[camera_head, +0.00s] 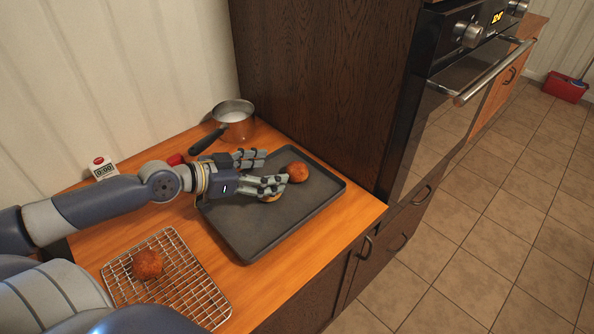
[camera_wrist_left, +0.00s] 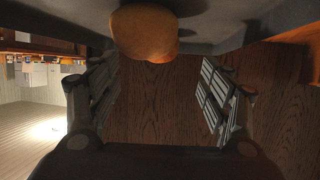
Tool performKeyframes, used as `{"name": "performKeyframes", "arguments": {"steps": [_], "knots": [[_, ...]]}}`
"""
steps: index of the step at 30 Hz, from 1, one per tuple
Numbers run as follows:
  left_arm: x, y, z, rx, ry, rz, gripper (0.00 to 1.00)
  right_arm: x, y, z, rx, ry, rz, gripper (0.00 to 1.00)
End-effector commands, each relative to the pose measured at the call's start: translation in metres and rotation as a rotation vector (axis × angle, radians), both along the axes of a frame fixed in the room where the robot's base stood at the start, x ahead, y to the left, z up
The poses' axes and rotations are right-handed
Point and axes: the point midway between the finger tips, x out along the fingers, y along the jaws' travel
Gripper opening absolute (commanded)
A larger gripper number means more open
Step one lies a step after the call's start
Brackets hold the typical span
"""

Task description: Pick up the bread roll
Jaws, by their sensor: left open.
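A round brown bread roll (camera_head: 298,172) sits on the dark baking tray (camera_head: 262,240), near its far right side. Another, paler roll (camera_head: 270,198) shows partly from under my left gripper's lower finger; the rest is hidden. A third browned roll (camera_head: 147,264) rests on the wire rack (camera_head: 202,292). My left gripper (camera_head: 270,168) is open, low over the tray, its fingers pointing right. In the left wrist view a tan roll (camera_wrist_left: 145,33) shows at top centre, beyond the gap between the open fingers (camera_wrist_left: 158,88). I see nothing held. My right gripper is not in view.
A copper saucepan (camera_head: 234,122) with a black handle stands behind the tray. A white timer (camera_head: 103,168) stands by the wall, and a red object (camera_head: 175,159) is partly behind my arm. A dark wood cabinet (camera_head: 315,80) rises just beyond the tray.

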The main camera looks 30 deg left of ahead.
Motion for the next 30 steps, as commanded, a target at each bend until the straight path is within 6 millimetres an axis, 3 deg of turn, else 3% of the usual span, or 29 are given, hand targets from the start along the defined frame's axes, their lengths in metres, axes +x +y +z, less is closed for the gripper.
{"name": "performKeyframes", "arguments": {"steps": [3,6,19,30], "knots": [[0.007,-0.003,-0.002,-0.002,-0.004,0.001,0.72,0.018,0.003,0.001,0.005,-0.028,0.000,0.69],[0.012,-0.006,-0.004,-0.001,-0.003,0.001,0.72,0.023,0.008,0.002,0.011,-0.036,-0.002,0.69],[0.023,-0.013,-0.008,-0.003,-0.002,-0.001,0.72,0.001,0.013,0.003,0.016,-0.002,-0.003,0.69],[0.053,-0.031,-0.021,-0.004,0.000,0.000,0.72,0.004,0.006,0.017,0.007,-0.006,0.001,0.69]]}}
